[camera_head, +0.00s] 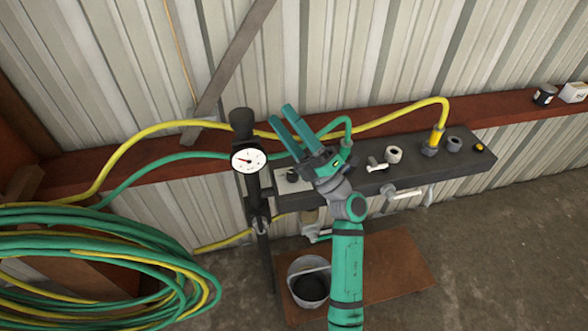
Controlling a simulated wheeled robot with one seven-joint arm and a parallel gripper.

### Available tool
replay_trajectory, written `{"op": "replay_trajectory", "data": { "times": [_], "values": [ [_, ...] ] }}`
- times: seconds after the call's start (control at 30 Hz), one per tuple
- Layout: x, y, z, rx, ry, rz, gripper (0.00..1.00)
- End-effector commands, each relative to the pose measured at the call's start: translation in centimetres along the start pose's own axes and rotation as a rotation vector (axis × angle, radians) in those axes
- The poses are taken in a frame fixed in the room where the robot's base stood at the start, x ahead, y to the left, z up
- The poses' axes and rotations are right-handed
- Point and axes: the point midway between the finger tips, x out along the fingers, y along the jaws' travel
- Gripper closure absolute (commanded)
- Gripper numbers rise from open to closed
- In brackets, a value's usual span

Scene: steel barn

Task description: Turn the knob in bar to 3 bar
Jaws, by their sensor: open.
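A round white gauge (248,160) faces me on a dark upright fitting at centre left. Its needle seems to point left, but the numbers are too small to read. A black knob (241,117) tops this fitting, just above the gauge. My gripper (281,113) is open and empty, with its teal fingers pointing up and left. In the picture its fingertips are to the right of the black knob and appear apart from it. The depth between them is hard to tell. No "bar" marking is readable.
A dark shelf (465,159) with fittings and valves extends right. Yellow (390,120) and green (150,168) hoses cross the wall behind. Coiled hoses (90,262) fill the lower left. A bucket (309,284) stands below on a brown board (400,262).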

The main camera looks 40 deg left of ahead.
Motion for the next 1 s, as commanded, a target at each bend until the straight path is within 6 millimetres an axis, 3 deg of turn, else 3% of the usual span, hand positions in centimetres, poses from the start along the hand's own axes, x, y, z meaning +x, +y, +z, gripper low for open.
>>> {"op": "replay_trajectory", "data": {
  "times": [0.03,0.2,0.5,0.77,1.0],
  "values": [
    [1.3,-0.2,0.1,-0.042,0.059,-0.043,0.51],
    [4.0,-2.0,-0.3,-0.17,0.239,-0.189,0.51],
    [5.8,-5.2,0.8,-0.394,0.537,-0.477,0.51],
    [4.5,-7.0,3.8,-0.588,0.793,-0.766,0.51],
    [0.4,-10.8,2.8,-0.803,1.313,-1.005,0.51]
  ]
}}
